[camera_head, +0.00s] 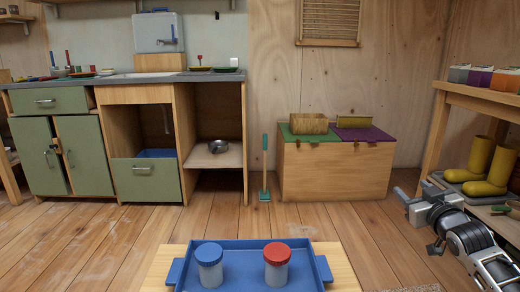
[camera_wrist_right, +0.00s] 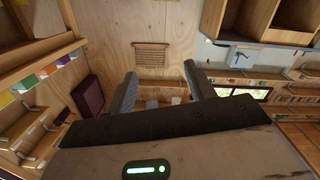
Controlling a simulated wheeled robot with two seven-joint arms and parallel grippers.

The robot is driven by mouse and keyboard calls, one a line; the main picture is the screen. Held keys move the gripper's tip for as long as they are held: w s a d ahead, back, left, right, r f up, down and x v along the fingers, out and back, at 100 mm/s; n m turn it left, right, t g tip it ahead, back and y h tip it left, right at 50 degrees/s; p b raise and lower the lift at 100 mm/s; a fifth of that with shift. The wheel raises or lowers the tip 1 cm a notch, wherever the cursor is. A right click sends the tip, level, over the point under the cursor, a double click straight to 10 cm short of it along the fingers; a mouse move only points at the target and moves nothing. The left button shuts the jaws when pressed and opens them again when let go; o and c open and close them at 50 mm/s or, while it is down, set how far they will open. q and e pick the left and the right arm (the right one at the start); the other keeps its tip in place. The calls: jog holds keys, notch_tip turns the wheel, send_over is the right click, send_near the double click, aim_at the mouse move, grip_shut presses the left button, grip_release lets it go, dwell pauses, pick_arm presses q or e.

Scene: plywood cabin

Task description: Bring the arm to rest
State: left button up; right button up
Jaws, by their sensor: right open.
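My right arm comes in at the lower right of the head view, with its gripper (camera_head: 416,214) held in the air in front of the shelf on the right. In the right wrist view the two fingers of this gripper (camera_wrist_right: 159,75) stand wide apart with nothing between them. The wrist view looks out over the room, tilted, with walls and shelves in it. My left gripper and arm are not in view.
A blue tray (camera_head: 242,253) with a blue-lidded jar (camera_head: 209,275) and a red-lidded jar (camera_head: 277,274) stands in front. The wooden shelf (camera_head: 437,130) with yellow boots (camera_head: 490,172) is close to my right arm. Open floor (camera_head: 330,218) lies beyond the tray.

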jog(key=s+a+f+n+y, duration=0.1)
jog(key=s+a+f+y, duration=0.1)
jog(key=s+a, duration=0.45)
jog(key=s+a+f+n+g+y, duration=0.1)
jog(key=s+a+f+y, duration=0.2)
jog(key=a, duration=0.6)
jog(key=s+a+f+y, duration=0.2)
jog(key=s+a, duration=0.2)
jog(key=a, duration=0.4)
jog(key=s+a+r+m+y, duration=0.1)
jog(key=s+a+r, duration=0.15)
jog(key=s, duration=0.25)
jog(key=s+a+r+y, duration=0.2)
jog(key=s+a, duration=0.2)
jog(key=s, duration=0.1)
jog(key=s+a+r+m+y, duration=0.1)
jog(key=s+a+r, duration=0.25)
jog(key=s, duration=0.25)
pick_arm(q)
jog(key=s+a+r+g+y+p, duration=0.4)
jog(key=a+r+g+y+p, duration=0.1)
jog(key=p, duration=2.8)
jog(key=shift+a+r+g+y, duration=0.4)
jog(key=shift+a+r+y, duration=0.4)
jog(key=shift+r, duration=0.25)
pick_arm(e)
jog(key=s+d+r+g+h, duration=0.4)
jog(key=d+r+g+h, duration=0.2)
jog(key=shift+d+r+h, duration=0.25)
jog(key=shift+d+h, duration=0.05)
